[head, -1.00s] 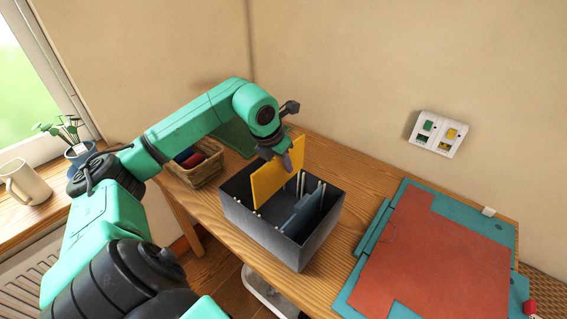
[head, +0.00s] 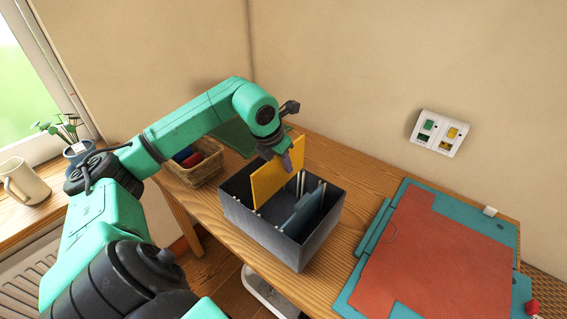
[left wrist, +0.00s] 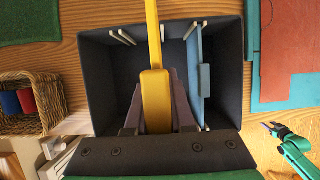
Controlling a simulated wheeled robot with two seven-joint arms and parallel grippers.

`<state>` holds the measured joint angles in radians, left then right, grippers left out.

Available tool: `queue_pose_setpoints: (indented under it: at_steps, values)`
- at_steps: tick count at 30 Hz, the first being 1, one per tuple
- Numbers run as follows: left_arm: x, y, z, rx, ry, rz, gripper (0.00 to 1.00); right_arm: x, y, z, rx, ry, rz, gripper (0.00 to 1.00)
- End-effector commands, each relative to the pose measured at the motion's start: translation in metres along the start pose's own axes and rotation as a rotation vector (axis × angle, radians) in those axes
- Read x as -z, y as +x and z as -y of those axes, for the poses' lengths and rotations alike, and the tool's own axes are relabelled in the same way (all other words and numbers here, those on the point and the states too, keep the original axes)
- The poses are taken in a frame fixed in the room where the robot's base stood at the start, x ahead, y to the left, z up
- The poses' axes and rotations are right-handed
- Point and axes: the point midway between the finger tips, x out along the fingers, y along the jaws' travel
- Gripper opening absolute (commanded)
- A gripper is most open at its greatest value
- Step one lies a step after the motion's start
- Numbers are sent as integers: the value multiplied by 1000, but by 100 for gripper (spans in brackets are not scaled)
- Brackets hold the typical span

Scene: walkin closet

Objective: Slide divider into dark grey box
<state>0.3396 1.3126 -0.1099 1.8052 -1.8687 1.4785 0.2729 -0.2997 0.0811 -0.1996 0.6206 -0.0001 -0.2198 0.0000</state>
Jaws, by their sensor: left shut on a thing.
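The dark grey box (head: 279,244) stands open on the wooden table. White slot posts line its inner walls. My left gripper (head: 287,160) is shut on the top edge of a yellow divider (head: 268,187). The divider is upright, its lower part inside the box and its upper part above the rim. In the left wrist view the yellow divider (left wrist: 154,95) runs along the box between white posts; whether its lower edge touches the floor is hidden. A blue-grey divider (head: 303,214) stands in the box to its right. My right gripper (left wrist: 270,129) seems to show small at the lower right there.
A wicker basket (head: 203,173) with coloured items stands left of the box. A teal board with a red sheet (head: 435,255) lies to the right, a strip of bare table between. A green mat (head: 236,138) lies behind. A wall panel (head: 438,132) hangs above.

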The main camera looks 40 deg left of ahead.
Motion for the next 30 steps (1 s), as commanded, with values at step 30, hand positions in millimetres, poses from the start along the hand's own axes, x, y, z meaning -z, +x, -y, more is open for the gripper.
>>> queue_pose_setpoints:
  at_steps: [30]
  values:
    - [9,22,0,0,0,0,0,-2,22,2,3,1,0,50]
